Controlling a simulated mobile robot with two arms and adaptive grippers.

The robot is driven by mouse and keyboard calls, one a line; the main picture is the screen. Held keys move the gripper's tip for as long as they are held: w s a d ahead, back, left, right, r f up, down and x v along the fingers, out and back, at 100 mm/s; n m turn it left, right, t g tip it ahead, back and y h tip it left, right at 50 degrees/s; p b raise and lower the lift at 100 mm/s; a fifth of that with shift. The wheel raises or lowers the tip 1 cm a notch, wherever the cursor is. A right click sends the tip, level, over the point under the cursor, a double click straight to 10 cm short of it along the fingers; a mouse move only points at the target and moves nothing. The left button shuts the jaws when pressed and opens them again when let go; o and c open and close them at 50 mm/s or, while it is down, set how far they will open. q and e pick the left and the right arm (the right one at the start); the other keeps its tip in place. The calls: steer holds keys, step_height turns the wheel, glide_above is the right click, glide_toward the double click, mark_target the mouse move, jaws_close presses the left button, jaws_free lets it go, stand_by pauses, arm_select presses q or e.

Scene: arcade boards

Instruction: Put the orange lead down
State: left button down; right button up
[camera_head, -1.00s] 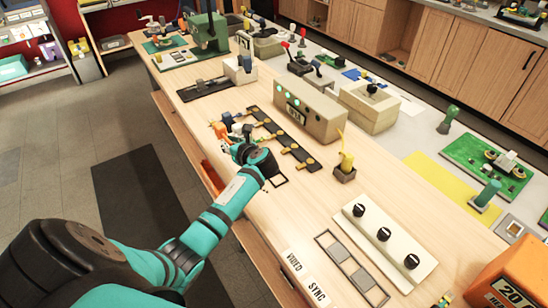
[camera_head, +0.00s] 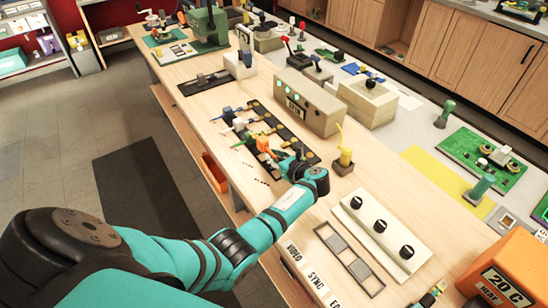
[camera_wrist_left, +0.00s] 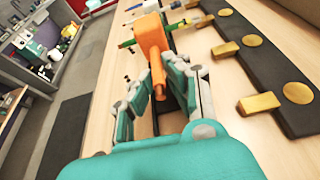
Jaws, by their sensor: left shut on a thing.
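The orange lead (camera_head: 262,144) is in my left gripper (camera_head: 277,157), by the near edge of the black strip (camera_head: 297,142) with gold contacts. In the left wrist view the lead's orange body (camera_wrist_left: 152,40) stands between the fingers of my left gripper (camera_wrist_left: 160,80), which are shut on it. The black strip (camera_wrist_left: 262,75) lies to the right there. I cannot tell whether the lead touches the table. The fingers and wrist hide part of the lead and strip in the head view. My right gripper is not in view.
Green (camera_head: 249,137), white (camera_head: 238,124) and blue (camera_head: 228,114) leads stand in a row beyond the orange one. A beige box (camera_head: 308,103) stands behind the strip, and a yellow-topped switch (camera_head: 345,155) to the right. A three-knob panel (camera_head: 380,232) lies nearer.

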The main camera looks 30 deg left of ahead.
arm_select(q)
steer(key=shift+f, duration=0.3)
steer(key=c, duration=1.3)
jaws_free()
steer(key=shift+c, duration=0.2)
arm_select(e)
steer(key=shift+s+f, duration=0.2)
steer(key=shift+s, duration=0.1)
arm_select(q)
steer(key=shift+r, duration=0.4)
steer(key=b+v, duration=0.1)
steer(key=v, duration=1.1)
steer(key=shift+d+f, duration=0.1)
steer(key=shift+f, duration=0.05)
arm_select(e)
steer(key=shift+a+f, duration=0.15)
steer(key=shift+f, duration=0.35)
